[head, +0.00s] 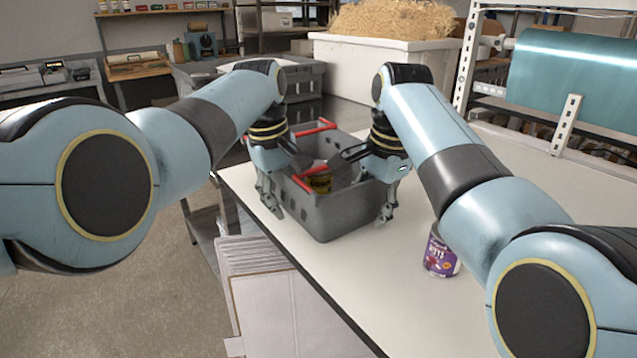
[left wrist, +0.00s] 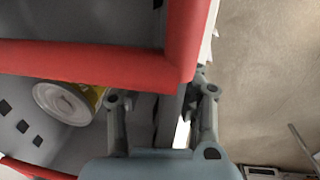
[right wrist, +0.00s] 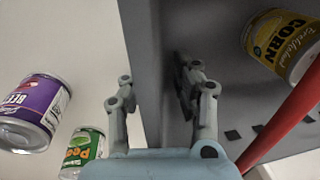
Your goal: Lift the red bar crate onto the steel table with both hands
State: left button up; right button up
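The grey crate with red bars (head: 325,222) stands upright on a white-topped table (head: 330,290). A yellow corn can (right wrist: 283,45) is inside it; it also shows in the left wrist view (left wrist: 68,100). My left gripper (head: 268,197) is at the crate's left wall, its open fingers either side of the wall near a red bar (left wrist: 90,60). My right gripper (right wrist: 163,112) is open at the opposite wall, one finger outside and one inside. Neither grip looks closed on the wall. The dark steel table (head: 345,114) lies behind, partly hidden by the crate and arms.
A purple can (head: 441,252) stands on the white table right of the crate; a green can (right wrist: 83,148) shows beside it in the right wrist view. A blue roll (head: 575,80) and white upright stand at right. Flattened cardboard (head: 270,300) leans below the table's left edge.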

pick_arm(q)
grip_shut()
pick_arm(e)
grip_shut()
